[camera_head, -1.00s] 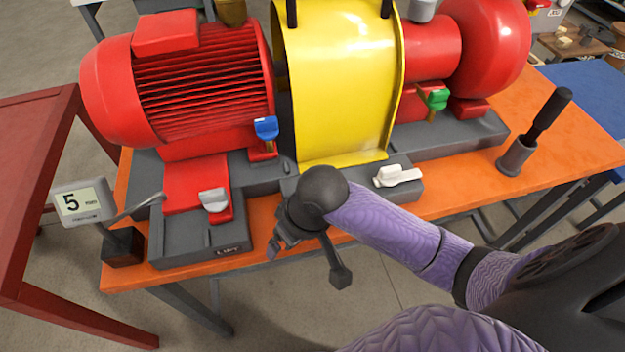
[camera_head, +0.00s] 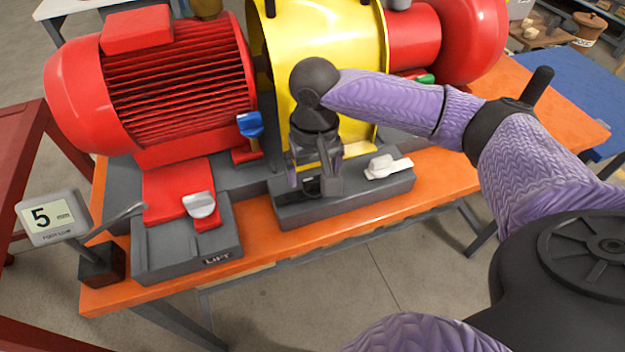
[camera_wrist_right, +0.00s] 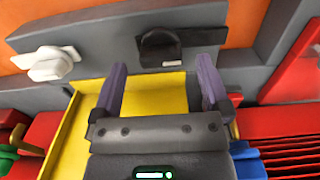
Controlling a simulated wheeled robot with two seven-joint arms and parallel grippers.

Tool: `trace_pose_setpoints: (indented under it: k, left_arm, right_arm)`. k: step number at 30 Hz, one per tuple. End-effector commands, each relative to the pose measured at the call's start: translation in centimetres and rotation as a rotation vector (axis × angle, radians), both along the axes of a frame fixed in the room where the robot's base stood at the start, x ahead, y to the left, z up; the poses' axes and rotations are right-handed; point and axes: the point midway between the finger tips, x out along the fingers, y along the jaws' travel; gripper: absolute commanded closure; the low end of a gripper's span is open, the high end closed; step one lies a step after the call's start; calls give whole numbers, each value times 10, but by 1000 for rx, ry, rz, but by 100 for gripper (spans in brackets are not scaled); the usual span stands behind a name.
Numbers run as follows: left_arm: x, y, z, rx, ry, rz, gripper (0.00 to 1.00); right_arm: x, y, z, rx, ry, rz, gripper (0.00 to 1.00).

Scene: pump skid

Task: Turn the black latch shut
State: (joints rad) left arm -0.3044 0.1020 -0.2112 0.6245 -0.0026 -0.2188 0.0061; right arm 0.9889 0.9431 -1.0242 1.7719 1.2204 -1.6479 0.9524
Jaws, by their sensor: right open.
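The black latch (camera_wrist_right: 162,46) is a dark rounded knob with a small pale mark, on the grey block in front of the yellow guard. In the wrist view it lies ahead of the fingertips, between their lines. In the head view my right gripper (camera_head: 313,180) hangs over that block, fingers down, and mostly hides the latch. My right gripper is open, its two purple-sided fingers (camera_wrist_right: 162,80) apart with nothing between them. Contact with the latch cannot be told. My left gripper is not in view.
A white latch (camera_head: 388,167) sits right of the black one on the same block. A blue handle (camera_head: 249,124) and a pale grey latch (camera_head: 199,204) are on the left, by the red motor (camera_head: 170,80). The yellow guard (camera_head: 270,50) stands close behind my gripper.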

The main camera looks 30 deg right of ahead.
Motion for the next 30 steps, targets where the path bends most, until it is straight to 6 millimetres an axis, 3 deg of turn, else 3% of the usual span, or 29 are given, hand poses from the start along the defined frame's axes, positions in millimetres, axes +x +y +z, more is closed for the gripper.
trace_pose_setpoints:
  k: [3,12,25,26,30]
  left_arm:
    - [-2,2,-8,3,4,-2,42]
    - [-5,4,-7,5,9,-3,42]
    - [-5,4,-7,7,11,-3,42]
    - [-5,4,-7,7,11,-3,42]
    - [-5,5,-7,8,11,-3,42]
  right_arm:
    - [0,0,-16,1,1,0,3]
    - [0,0,-17,1,-1,2,5]
    - [0,0,-17,1,-2,3,96]
    - [0,0,-17,1,-2,3,100]
    - [0,0,-17,1,-2,3,100]
